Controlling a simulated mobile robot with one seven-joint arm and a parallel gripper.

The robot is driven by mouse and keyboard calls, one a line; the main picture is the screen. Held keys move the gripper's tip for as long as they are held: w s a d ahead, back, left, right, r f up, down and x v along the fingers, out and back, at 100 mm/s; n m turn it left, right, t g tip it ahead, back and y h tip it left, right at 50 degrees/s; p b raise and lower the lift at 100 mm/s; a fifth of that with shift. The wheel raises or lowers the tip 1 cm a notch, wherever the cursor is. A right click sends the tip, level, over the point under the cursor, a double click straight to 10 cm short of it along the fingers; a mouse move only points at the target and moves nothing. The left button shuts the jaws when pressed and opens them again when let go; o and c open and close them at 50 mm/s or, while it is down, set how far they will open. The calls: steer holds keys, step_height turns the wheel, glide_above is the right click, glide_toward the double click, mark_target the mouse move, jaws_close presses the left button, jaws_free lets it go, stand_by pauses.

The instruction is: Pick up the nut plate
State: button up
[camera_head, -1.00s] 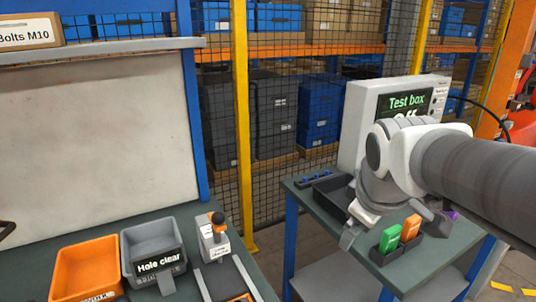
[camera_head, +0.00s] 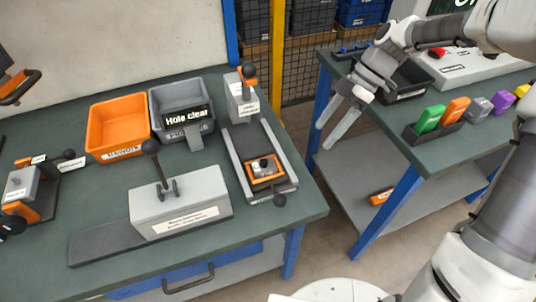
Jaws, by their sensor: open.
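An orange plate with a grey, knobbed centre (camera_head: 264,168) lies in the grey railed fixture (camera_head: 284,192) at the right end of the left bench. It may be the nut plate; I cannot read a label that settles it. My gripper (camera_head: 323,136) is open and empty, fingers pointing down and left. In the picture it appears over the gap between the two benches, right of the fixture and apart from it.
The left bench holds an orange bin (camera_head: 118,153), a grey bin (camera_head: 183,93) with a "Hole clear" sign (camera_head: 186,116), a lever block (camera_head: 181,204) and a small upright device (camera_head: 241,100). The right bench carries a black tray (camera_head: 405,94) and coloured blocks (camera_head: 430,119).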

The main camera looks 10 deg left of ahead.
steer(key=w+a+f+n+g+y, duration=0.1)
steer(key=f+n+y, duration=0.1)
steer(key=n+g+y+b, duration=0.1)
steer(key=n+y+b, duration=0.1)
steer(key=y+b, duration=0.15)
glide_toward(264, 161)
steer(key=x, duration=1)
steer(key=shift+f+b, duration=0.1)
steer(key=shift+b, duration=0.2)
jaws_close()
